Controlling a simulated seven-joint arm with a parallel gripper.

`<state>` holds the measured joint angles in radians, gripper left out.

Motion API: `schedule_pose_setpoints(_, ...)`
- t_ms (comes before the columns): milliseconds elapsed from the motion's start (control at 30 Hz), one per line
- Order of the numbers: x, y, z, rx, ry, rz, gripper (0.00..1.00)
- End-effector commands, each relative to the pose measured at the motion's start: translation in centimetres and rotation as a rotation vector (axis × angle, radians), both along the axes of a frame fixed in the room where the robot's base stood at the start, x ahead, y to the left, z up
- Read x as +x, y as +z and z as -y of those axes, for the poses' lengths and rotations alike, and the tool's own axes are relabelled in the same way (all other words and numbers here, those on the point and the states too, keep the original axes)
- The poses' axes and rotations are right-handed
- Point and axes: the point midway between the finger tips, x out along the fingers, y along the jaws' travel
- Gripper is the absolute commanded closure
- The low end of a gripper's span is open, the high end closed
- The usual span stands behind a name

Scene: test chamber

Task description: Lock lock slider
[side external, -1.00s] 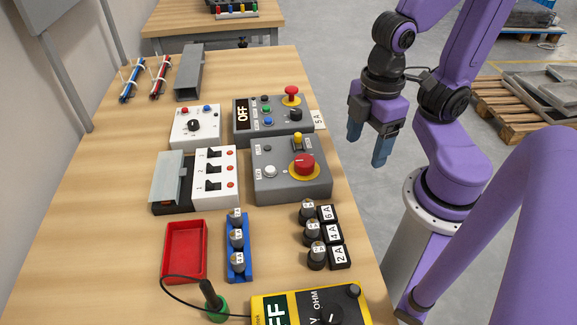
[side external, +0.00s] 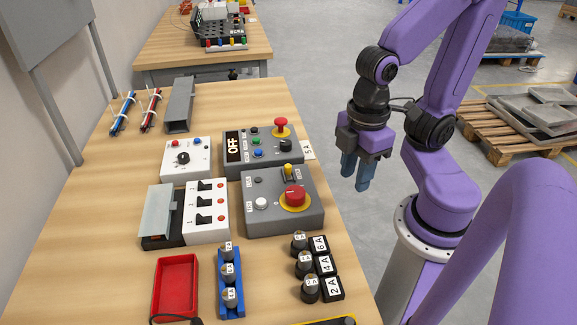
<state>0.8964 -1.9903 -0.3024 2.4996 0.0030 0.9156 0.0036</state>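A grey control box (side external: 262,220) on the table carries a small yellow lever-like part (side external: 288,170) in a slot at its top right, which looks like the lock slider. Its exact setting is too small to tell. The same box has a red knob on a yellow disc (side external: 295,197) and a white button (side external: 261,203). My gripper (side external: 356,183) is to the right of the box, beyond the table's right edge, pointing down. Its two blue fingers are together with nothing seen between them. It touches nothing.
Behind is a grey box with an OFF display and red mushroom button (side external: 281,127). Left are a white switch panel (side external: 207,212) and a white knob box (side external: 186,160). In front are labelled black blocks (side external: 324,264), a blue rack (side external: 231,285) and a red tray (side external: 175,286).

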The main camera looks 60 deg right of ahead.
Motion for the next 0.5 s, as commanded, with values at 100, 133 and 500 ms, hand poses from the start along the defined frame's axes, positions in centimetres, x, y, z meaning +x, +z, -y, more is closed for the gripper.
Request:
schedule_pose_setpoints(100,0.7,0.2,-0.1,-0.004,-0.059,-0.011,1.0)
schedule_pose_setpoints(133,1.0,0.2,-0.2,-0.006,-0.085,-0.015,1.0)
schedule_pose_setpoints(500,7.0,1.4,-0.1,-0.034,-0.584,-0.108,1.0)
